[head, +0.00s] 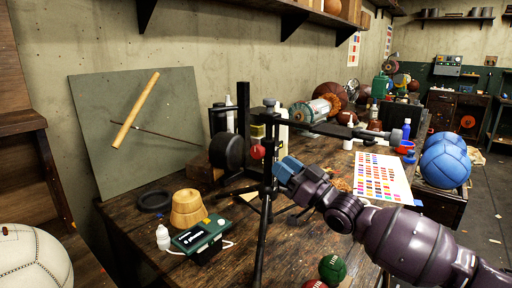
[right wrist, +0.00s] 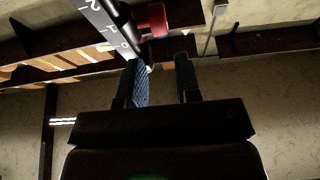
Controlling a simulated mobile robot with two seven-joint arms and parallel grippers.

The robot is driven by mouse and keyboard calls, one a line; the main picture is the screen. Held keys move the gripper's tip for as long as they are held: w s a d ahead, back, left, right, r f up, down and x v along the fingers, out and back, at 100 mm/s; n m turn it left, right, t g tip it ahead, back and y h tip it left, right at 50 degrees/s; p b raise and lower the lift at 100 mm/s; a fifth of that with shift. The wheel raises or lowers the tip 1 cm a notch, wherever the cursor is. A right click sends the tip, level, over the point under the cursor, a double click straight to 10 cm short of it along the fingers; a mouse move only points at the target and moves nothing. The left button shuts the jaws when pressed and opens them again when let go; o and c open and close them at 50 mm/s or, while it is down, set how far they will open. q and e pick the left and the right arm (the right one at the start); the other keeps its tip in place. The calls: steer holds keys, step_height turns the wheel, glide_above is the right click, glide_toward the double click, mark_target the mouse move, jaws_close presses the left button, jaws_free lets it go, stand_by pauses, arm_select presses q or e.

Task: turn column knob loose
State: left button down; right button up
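The red knob (head: 257,152) sits beside dark upright posts of a stand on the workbench. It also shows in the right wrist view (right wrist: 153,20), beyond my fingertips, next to a black bar and a pale scale with numbers (right wrist: 100,18). My right gripper (head: 281,168) comes in from the right with blue fingertips, just right of the knob and lower. In the right wrist view its two fingers (right wrist: 163,75) stand apart with no object visible between them. The knob appears apart from the fingers. My left gripper is not in view.
A black post with a long side arm (head: 345,131) stands before my right gripper. A dark round drum (head: 228,151), a green scale-like device (head: 201,238), a wooden block form (head: 188,208) and balls (head: 332,268) are close by. A colour chart (head: 382,178) lies to the right.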

mark_target(263, 151)
steer(key=x, duration=0.8)
steer(key=shift+f+b, duration=0.15)
steer(key=shift+b, duration=0.2)
steer(key=shift+w+a+r, duration=0.2)
steer(key=shift+w+a, duration=0.05)
steer(key=shift+a, duration=0.05)
